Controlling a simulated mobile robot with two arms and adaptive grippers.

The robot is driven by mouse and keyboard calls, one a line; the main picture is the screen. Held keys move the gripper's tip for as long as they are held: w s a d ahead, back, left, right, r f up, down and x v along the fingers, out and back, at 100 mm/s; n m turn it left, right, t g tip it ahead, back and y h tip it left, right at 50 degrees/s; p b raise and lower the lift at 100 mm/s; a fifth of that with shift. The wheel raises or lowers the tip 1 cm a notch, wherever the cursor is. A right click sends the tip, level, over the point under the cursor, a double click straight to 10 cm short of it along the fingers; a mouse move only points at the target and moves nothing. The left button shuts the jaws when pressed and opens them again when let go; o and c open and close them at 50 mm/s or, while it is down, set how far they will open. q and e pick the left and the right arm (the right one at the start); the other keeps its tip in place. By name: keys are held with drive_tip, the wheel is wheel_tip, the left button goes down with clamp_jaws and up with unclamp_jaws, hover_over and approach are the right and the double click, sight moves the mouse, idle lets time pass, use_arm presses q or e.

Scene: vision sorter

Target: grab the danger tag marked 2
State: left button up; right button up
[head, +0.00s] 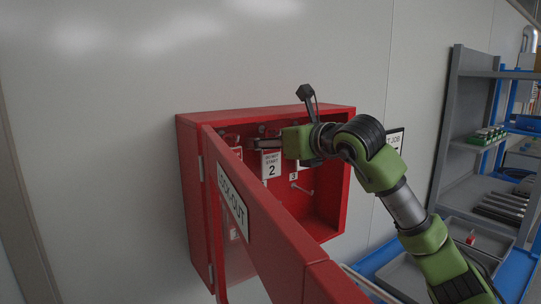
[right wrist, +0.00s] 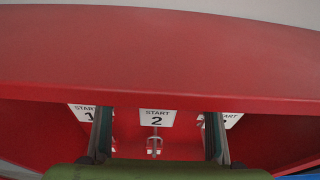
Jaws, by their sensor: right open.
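The danger tag marked 2 (head: 271,165) is a white card hanging inside the red lock-out cabinet (head: 265,114). In the right wrist view the tag (right wrist: 157,119) shows between my two fingers, with a bare gap on each side. My right gripper (head: 262,143) is open and reaches into the cabinet from the right, by the tag's upper edge in the head view. The right wrist view also shows the gripper (right wrist: 158,125), with nothing held. Whether a finger touches the tag cannot be told. My left gripper is not in view.
Tag 1 (right wrist: 85,112) and a third tag (right wrist: 229,120) hang on either side, each partly covered by a finger. The cabinet's open door (head: 255,225) stands out in front. Its top panel (right wrist: 160,60) is close above the gripper. Grey shelves (head: 475,150) stand at right.

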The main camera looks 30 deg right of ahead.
drive_tip(key=shift+s, duration=0.1)
drive_tip(key=c, duration=1)
drive_tip(key=shift+r, duration=0.15)
